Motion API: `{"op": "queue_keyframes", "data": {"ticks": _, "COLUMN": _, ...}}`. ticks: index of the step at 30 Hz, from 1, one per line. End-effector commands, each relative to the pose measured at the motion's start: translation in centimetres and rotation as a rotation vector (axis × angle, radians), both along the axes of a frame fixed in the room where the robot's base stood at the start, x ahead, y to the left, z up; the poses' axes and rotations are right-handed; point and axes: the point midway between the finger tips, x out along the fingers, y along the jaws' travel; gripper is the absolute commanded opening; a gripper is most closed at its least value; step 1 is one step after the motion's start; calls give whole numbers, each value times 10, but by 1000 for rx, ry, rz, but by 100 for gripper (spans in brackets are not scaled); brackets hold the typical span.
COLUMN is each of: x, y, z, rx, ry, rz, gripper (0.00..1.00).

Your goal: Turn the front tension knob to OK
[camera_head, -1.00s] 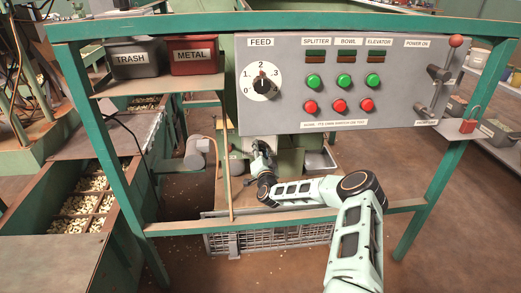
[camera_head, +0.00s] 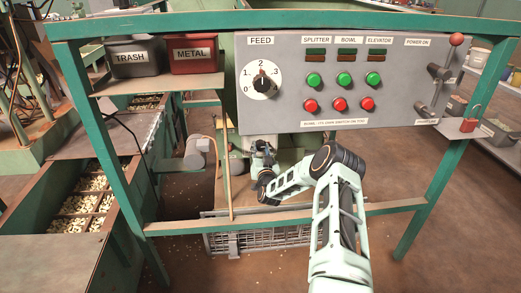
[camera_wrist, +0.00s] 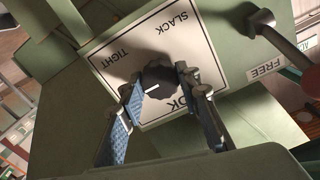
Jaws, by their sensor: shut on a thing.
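The front tension knob (camera_wrist: 158,80) is dark and scalloped, on a white plate (camera_wrist: 112,72) marked TIGHT, SLACK and OK in the wrist view. Its white mark points to the lower left of the picture, at none of the words directly. OK is at the lower right, partly covered by a finger. My gripper (camera_wrist: 160,81) has a finger on each side of the knob and is shut on it. In the head view my gripper (camera_head: 260,148) is small and low behind the green frame, and the knob cannot be made out.
A lever (camera_wrist: 263,21) and a FREE label (camera_wrist: 265,68) are right of the plate. In the head view, the control panel (camera_head: 300,122) and the frame's lower bar (camera_head: 385,208) lie close around my arm. A wire crate (camera_head: 265,237) stands below.

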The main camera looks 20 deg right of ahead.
Motion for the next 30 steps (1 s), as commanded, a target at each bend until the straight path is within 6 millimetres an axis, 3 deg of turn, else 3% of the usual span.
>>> {"op": "queue_keyframes", "data": {"ticks": 30, "x": 1, "y": 1, "z": 0, "rx": -931, "ry": 264, "rz": 1, "gripper": 6}}
